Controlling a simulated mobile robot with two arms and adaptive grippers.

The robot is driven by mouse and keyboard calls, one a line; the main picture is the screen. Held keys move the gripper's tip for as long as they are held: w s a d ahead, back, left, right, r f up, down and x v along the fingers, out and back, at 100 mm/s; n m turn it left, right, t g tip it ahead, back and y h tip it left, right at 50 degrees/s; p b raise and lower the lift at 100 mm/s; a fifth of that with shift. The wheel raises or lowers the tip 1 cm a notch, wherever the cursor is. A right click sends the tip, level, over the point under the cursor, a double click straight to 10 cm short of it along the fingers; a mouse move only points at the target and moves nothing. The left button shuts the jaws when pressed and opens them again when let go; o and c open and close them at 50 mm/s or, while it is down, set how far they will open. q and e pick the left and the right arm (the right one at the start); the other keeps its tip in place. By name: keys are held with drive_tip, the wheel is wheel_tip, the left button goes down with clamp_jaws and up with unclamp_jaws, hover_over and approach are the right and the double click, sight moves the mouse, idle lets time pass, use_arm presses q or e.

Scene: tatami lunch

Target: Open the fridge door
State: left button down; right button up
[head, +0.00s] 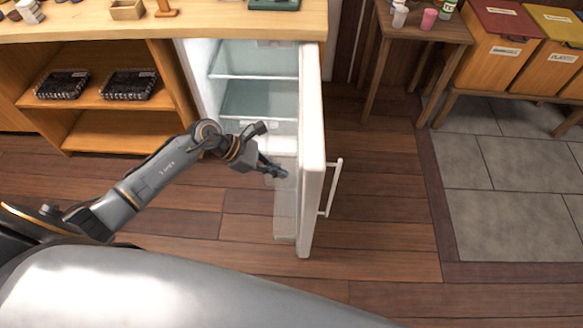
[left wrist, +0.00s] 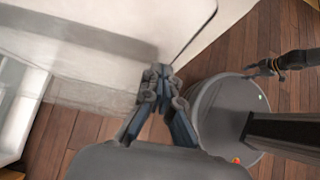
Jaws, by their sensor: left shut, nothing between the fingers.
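The white fridge (head: 200,75) stands under the wooden counter, and its inside shelves show. Its door (head: 312,140) is swung wide open toward me, with a white bar handle (head: 333,188) on its outer right side. My left gripper (head: 283,173) is shut and empty, on the inner side of the door beside its clear door bins (head: 285,215). In the left wrist view the left fingertips (left wrist: 157,82) are together in front of the door's pale inner face (left wrist: 90,45); I cannot tell whether they touch it. My right gripper (left wrist: 257,69) shows small at the right of that view, its jaws unclear.
Wooden shelves (head: 100,100) with dark trays stand left of the fridge. A small wooden table (head: 425,28) with cups and a bench with red and yellow lidded bins (head: 495,55) stand at the right. Wooden floor (head: 385,200) right of the door is clear.

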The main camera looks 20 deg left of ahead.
sight(339, 171)
use_arm(q)
drive_tip(key=shift+w+d+r+p, duration=0.1)
drive_tip(key=shift+w+d+p, duration=0.15)
drive_tip(key=shift+d, duration=0.6)
drive_tip(key=shift+w+d+p, duration=0.1)
drive_tip(key=shift+w+d, duration=0.2)
drive_tip(key=shift+d, duration=0.55)
drive_tip(key=shift+n+t, duration=0.6)
drive_tip(key=shift+n, duration=0.2)
drive_tip(key=w+d, duration=0.1)
drive_tip(key=d, duration=0.3)
drive_tip(key=w+d, duration=0.1)
drive_tip(key=d, duration=0.3)
drive_tip(key=w+d+p, duration=0.1)
drive_tip(key=w+d, duration=0.1)
drive_tip(key=d, duration=0.1)
drive_tip(key=shift+w+d, duration=0.1)
drive_tip(key=shift+d, duration=0.3)
drive_tip(key=shift+a, duration=0.1)
